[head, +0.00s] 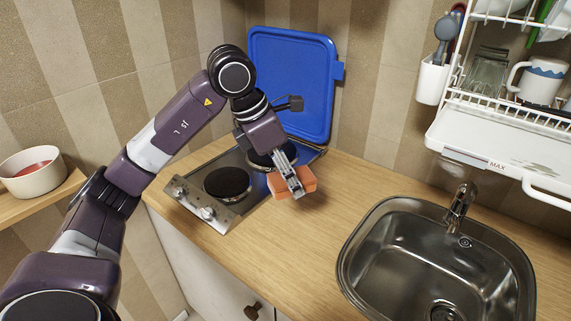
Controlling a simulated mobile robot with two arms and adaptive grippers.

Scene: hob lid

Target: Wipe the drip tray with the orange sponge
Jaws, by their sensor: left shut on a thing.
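The orange sponge (308,181) is at the right front edge of the hob, over the wooden worktop. My left gripper (296,188) is shut on it from above, and its fingers hide the sponge's middle. I cannot tell whether the sponge touches the worktop. The white drip tray (460,134) is at the upper right, below the dish rack and above the worktop. It has a MAX mark on its front and is well to the right of my left gripper. My right gripper is not in view.
The steel hob (237,210) has dark plates, with its blue lid (290,75) raised behind. A sink (395,235) with a tap (460,205) lies below the tray. The rack (500,103) holds a glass and a mug (541,82). The worktop (330,225) between hob and sink is clear.

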